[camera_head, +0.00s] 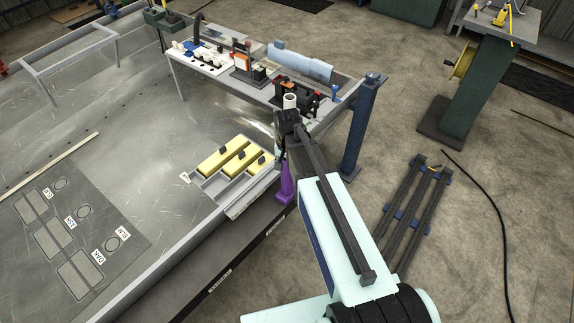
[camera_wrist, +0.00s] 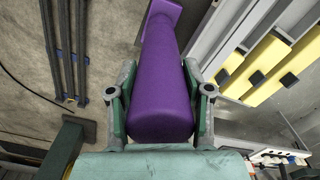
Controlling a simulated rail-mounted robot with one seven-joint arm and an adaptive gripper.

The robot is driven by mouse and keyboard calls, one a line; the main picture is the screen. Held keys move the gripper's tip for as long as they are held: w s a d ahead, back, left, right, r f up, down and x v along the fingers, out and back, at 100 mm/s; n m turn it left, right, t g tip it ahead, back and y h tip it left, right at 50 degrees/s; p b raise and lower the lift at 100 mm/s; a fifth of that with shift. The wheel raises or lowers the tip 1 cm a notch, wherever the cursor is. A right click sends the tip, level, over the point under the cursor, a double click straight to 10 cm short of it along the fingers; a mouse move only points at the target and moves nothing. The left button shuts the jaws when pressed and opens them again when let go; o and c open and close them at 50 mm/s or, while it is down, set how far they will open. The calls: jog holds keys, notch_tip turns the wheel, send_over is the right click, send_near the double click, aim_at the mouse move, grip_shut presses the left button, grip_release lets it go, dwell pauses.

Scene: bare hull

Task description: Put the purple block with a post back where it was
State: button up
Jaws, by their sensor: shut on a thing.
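The purple block with a post (camera_wrist: 160,80) is between the fingers of my gripper (camera_wrist: 160,96) in the wrist view. The fingers are shut on its rounded post, and a wider flat purple part shows at the far end. In the head view the purple block (camera_head: 286,187) hangs below my gripper, just right of a grey tray (camera_head: 208,187) at the bench edge; most of its upper part is hidden by the arm. The tray holds several yellow blocks (camera_head: 222,160) with dark knobs, and bare grey compartments show at its near left side.
A panel (camera_head: 75,235) with outlined shapes and labels lies on the metal bench at left. A cluttered shelf (camera_head: 265,95) with a blue post (camera_head: 360,130) stands beyond the arm. The middle of the bench is clear. Dark rails (camera_head: 408,215) lie on the floor at right.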

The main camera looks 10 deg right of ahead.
jog(key=o, duration=1.2)
jog(key=shift+f, duration=0.1)
notch_tip(320, 180, up, 12)
jog(key=shift+r+b, duration=0.15)
jog(key=shift+b, duration=0.9)
